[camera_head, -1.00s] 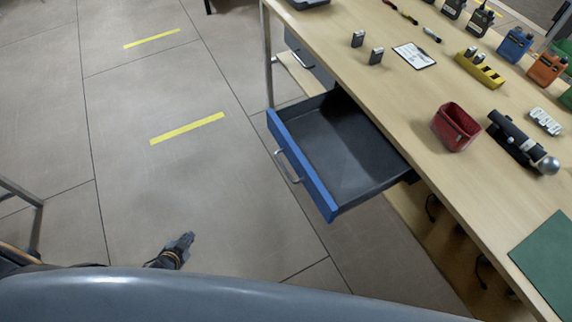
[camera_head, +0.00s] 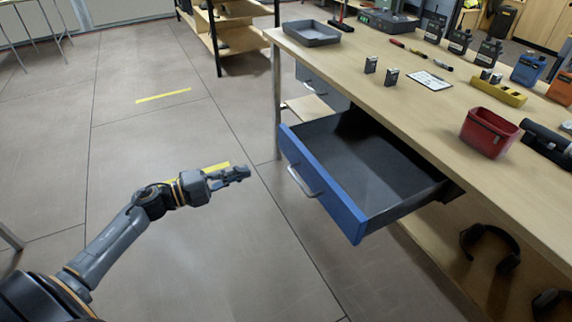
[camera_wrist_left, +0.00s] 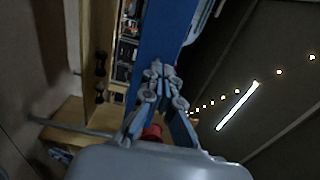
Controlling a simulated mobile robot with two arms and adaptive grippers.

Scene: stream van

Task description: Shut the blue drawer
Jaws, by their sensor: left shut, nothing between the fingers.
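The blue drawer (camera_head: 322,186) is pulled well out from under the wooden workbench (camera_head: 425,118). Its inside is dark grey and looks empty. A metal bar handle (camera_head: 303,182) is on its blue front. My left gripper (camera_head: 243,173) is shut and empty, to the left of the drawer front and apart from it, pointing toward the handle side. In the left wrist view my left gripper (camera_wrist_left: 158,75) shows its fingers together, with a blue panel behind them. My right gripper is not in view.
A grey drawer (camera_head: 322,88) is under the bench's far end. The bench top holds a grey tray (camera_head: 311,33), a red bin (camera_head: 489,132), a yellow holder (camera_head: 498,92) and several radios. Headphones (camera_head: 490,248) lie on the lower shelf. The floor left of the drawer is clear.

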